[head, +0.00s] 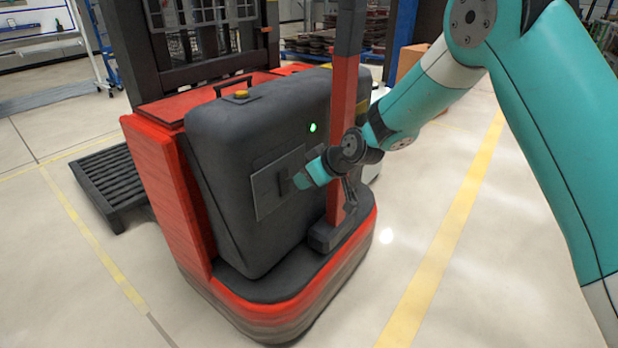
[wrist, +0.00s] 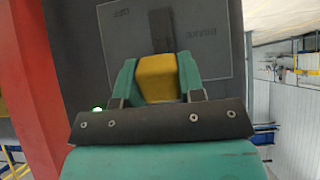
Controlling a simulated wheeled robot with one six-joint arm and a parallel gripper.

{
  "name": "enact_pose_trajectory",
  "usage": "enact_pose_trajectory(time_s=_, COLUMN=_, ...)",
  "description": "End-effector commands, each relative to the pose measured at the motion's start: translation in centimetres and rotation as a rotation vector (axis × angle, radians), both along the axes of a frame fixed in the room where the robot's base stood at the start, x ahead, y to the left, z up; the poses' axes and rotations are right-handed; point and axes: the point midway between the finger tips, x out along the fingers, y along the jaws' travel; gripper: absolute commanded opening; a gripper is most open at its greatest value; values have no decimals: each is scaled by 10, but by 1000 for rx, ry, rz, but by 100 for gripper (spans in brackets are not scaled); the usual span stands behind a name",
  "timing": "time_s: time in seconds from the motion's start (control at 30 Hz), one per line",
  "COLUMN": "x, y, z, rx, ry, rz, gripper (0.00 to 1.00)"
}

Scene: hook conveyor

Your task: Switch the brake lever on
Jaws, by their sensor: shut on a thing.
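The brake lever shows in the wrist view as a yellow handle (wrist: 158,78) with a dark stem above it, on a grey panel (wrist: 215,50) marked "BRAKE" and "OFF". My gripper (wrist: 158,80) is shut on the yellow handle, one teal finger on each side. In the head view my gripper (head: 305,178) is at the panel (head: 268,192) on the dark body of a red forklift (head: 160,170). The handle is hidden behind the gripper there. A green light (head: 312,127) glows above the panel; a green glow also shows in the wrist view (wrist: 98,108).
A red post (head: 340,120) rises from the forklift's base close beside my gripper. A yellow knob (head: 241,94) sits on top of the body. A dark pallet (head: 112,185) lies at the left. The floor at the right, with a yellow line (head: 440,250), is clear.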

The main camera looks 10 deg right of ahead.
Motion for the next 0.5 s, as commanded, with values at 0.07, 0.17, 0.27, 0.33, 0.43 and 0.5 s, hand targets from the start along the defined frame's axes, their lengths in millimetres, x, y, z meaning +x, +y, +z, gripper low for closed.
enact_pose_trajectory(time_s=0.07, x=3, y=2, z=6, rx=8, ry=-15, rz=-2, gripper=0)
enact_pose_trajectory(time_s=0.17, x=3, y=2, z=6, rx=8, ry=-15, rz=-2, gripper=0)
enact_pose_trajectory(time_s=0.27, x=3, y=2, z=6, rx=8, ry=-15, rz=-2, gripper=0)
enact_pose_trajectory(time_s=0.33, x=3, y=1, z=6, rx=8, ry=-15, rz=-2, gripper=0)
enact_pose_trajectory(time_s=0.43, x=3, y=1, z=6, rx=7, ry=-15, rz=-1, gripper=52)
enact_pose_trajectory(time_s=0.5, x=3, y=1, z=4, rx=5, ry=-12, rz=-2, gripper=62)
